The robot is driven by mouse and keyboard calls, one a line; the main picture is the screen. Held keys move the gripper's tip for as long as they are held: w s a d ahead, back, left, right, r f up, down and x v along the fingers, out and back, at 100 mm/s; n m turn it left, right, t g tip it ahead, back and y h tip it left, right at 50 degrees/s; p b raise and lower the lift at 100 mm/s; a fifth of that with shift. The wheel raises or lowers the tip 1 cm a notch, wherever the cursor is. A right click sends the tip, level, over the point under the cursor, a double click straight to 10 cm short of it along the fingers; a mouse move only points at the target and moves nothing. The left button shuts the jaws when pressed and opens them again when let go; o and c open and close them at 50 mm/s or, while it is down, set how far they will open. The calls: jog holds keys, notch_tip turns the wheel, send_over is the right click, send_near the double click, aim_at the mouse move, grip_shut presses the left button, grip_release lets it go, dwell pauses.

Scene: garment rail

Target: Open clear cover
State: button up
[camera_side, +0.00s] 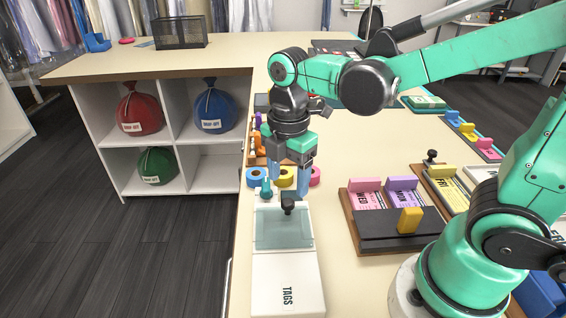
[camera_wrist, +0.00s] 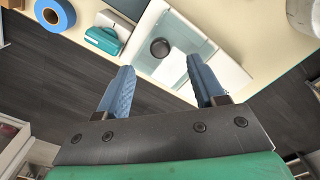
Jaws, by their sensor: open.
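A white box marked TAGS (camera_side: 287,292) stands on the counter. A clear, bluish cover (camera_side: 284,240) lies flat over its far part and looks closed. A black round knob (camera_side: 288,203) stands at the cover's far edge. My gripper (camera_side: 289,184) points down just above and behind the knob, open and empty. In the wrist view the knob (camera_wrist: 160,48) shows beyond the gap between the blue fingertips (camera_wrist: 161,76), and the clear cover (camera_wrist: 184,36) surrounds it. The fingers look apart from the knob.
Blue (camera_side: 256,174), yellow (camera_side: 286,177) and pink (camera_side: 315,176) tape rolls sit close behind the box. A small teal object (camera_side: 266,188) stands beside its far left corner. A dark tray with tag cards (camera_side: 385,228) lies to the right. The counter's edge runs close along the box's left.

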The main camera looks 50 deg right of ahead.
aim_at(287, 202)
jog(key=shift+f, duration=2.35)
grip_shut()
